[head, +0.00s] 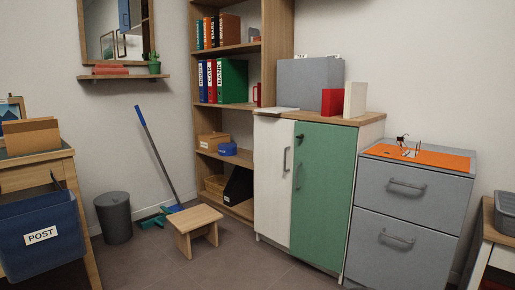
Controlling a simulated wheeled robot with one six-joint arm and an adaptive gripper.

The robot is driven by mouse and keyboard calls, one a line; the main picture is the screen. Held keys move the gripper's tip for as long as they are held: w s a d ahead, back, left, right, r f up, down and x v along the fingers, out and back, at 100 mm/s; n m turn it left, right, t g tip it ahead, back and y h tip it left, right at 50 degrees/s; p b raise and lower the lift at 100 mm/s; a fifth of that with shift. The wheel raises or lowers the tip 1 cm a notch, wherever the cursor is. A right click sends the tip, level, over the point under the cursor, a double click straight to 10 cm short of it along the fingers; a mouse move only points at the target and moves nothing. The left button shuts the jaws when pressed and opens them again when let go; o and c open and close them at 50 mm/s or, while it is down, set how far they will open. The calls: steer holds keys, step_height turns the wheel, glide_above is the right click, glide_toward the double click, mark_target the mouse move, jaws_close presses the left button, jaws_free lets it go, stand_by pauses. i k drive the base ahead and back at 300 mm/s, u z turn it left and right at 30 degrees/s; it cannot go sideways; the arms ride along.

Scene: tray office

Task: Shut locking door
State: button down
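A cabinet with a wooden top (350,120) stands against the back wall in the head view. Its right door (325,200) is green, with a bar handle (298,177) near its left edge and a dark lock or key (300,136) above that. Its left door (270,190) is white, with its own bar handle (285,159). The green door looks closed or nearly so. I cannot tell whether it is fully flush or slightly ajar. My gripper is not in view.
A small wooden stool (193,222) stands on the floor left of the cabinet. A grey drawer unit (405,225) stands close on its right. A grey box (310,82), red box (332,102) and white box (355,99) sit on top. Some floor in front is clear.

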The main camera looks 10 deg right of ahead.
mark_target(324, 160)
steer(key=i, duration=1.15)
steer(key=z, duration=0.55)
